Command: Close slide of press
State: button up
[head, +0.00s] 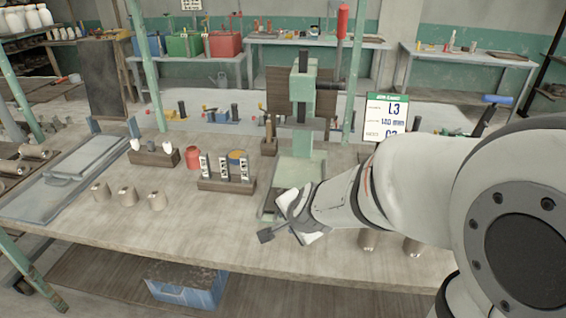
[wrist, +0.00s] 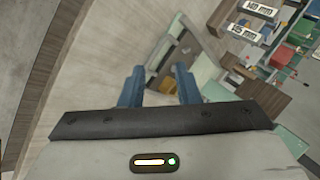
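The press (head: 303,95) is a pale green upright machine with a dark ram and a red-topped lever (head: 343,22) in the head view. A pale green plate (head: 297,170) lies at its foot, above a low frame that runs toward me. I cannot tell for sure which part is the slide. My gripper (head: 280,228) is over the near end of this frame and hides part of it. A flat grey-green framed part (wrist: 178,52) lies beyond the fingertips.
A rack with labelled blocks (head: 227,183) stands left of the press.

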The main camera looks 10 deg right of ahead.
jog(key=w+d+f+m+h, duration=0.1)
jog(key=m, duration=0.2)
jog(key=w+d+f+m+t+h, duration=0.1)
jog(key=w+m, duration=0.1)
jog(key=w+d+f+m+h+p, duration=0.1)
jog(key=m+h, duration=0.1)
jog(key=m, duration=0.1)
jog(key=shift+w+d+f+m, duration=0.15)
jog(key=shift+w+f+m, duration=0.15)
jog(key=shift+f, duration=0.1)
jog(key=c, duration=0.6)
jog(key=shift+d+f+m, duration=0.15)
jog(key=shift+d+m, duration=0.05)
jog(key=shift+m, duration=0.1)
grip_shut()
jog(key=b+x, duration=0.1)
jog(key=x, duration=0.8)
jog(key=shift+w+d+b, duration=0.2)
jog(key=shift+w+b, duration=0.05)
jog(key=shift+b, duration=0.1)
jog(key=w, duration=0.1)
jog(key=w+d+p, duration=0.1)
jog(key=w, duration=0.1)
jog(key=shift+w+f, duration=0.1)
jog(key=shift+w, duration=0.1)
jog(key=shift+w+d, duration=0.1)
jog(key=shift+w, duration=0.4)
